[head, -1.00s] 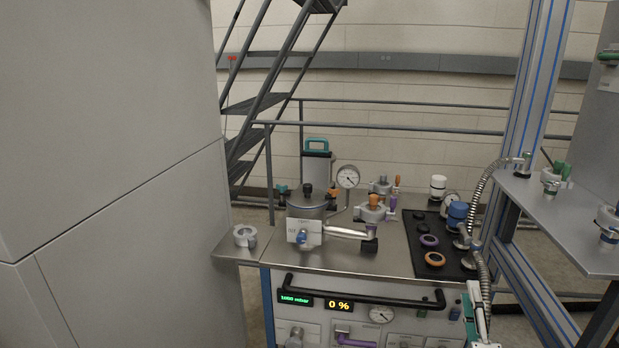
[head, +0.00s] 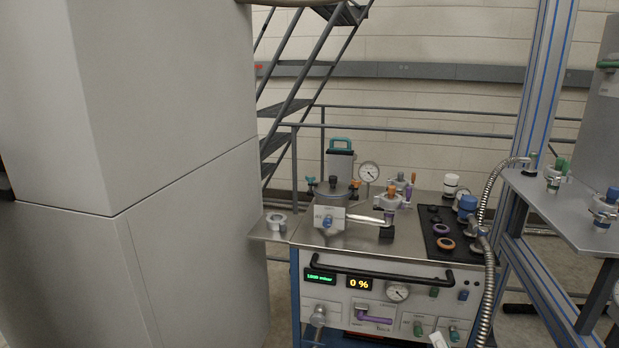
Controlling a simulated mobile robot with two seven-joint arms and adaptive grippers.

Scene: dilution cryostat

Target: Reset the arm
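My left gripper and arm are not in view.
A steel-topped cart (head: 315,236) carries a metal vessel, gauges and a black mat (head: 432,216) with rings. Its front has a black handle (head: 390,273) and displays. A large grey cabinet (head: 185,190) fills the left. A blue-edged frame with a shelf (head: 570,215) stands right.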

